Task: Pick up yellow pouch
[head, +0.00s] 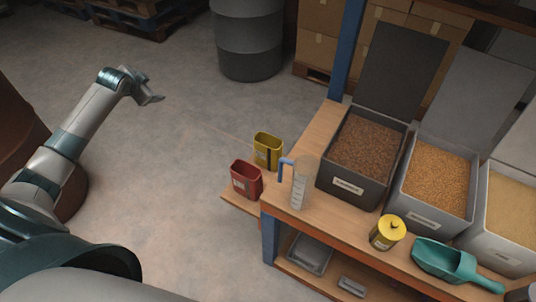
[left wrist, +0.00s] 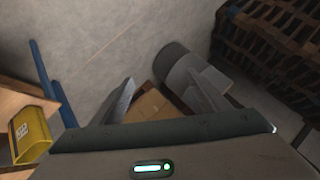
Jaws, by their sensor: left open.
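The yellow pouch (head: 267,152) stands upright, open at the top, on a low wooden ledge (head: 236,203) at the bench's left end. It is behind the red pouch (head: 246,181). A yellow container with a pale label, seemingly this pouch, shows at the lower left of the left wrist view (left wrist: 36,137). My left gripper (head: 152,99) is open and empty over the floor, well to the left of the pouch and apart from it. Its two spread fingers also show in the left wrist view (left wrist: 160,82). My right gripper is not in view.
A clear measuring cylinder (head: 299,186) stands beside the pouches at the bench's corner. Bins of grain (head: 349,185), a yellow tin (head: 387,233) and a green scoop (head: 440,258) are farther right. A grey drum (head: 247,40) stands behind. The floor between gripper and pouch is clear.

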